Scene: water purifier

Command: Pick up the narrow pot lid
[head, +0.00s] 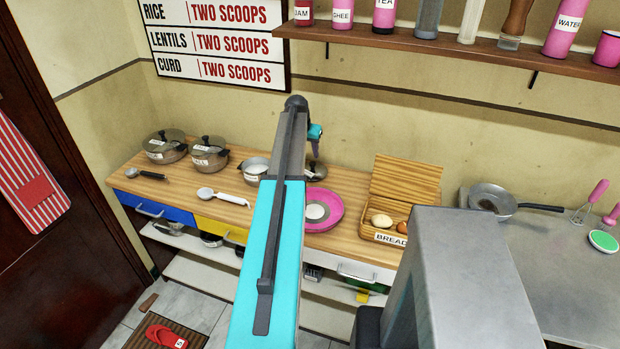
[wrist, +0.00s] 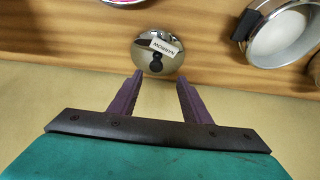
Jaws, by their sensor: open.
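A round shiny metal lid (wrist: 150,62) with a dark knob and a white label lies on the wooden counter in the wrist view, just beyond my fingertips. In the head view the lid (head: 318,174) shows partly, to the right of my arm and behind the pink plate. My gripper (wrist: 160,82) is open and empty, its two purple fingers on either side of the line to the lid's knob. The fingers look apart from the lid. In the head view my gripper (head: 314,148) is above the lid, partly hidden by my arm.
An open metal pot (head: 254,167) stands left of the lid; it also shows in the wrist view (wrist: 282,35). A pink plate (head: 328,212) lies in front. A bread box (head: 405,190) stands to the right. Two lidded pots (head: 209,155) are farther left. The wall rises behind.

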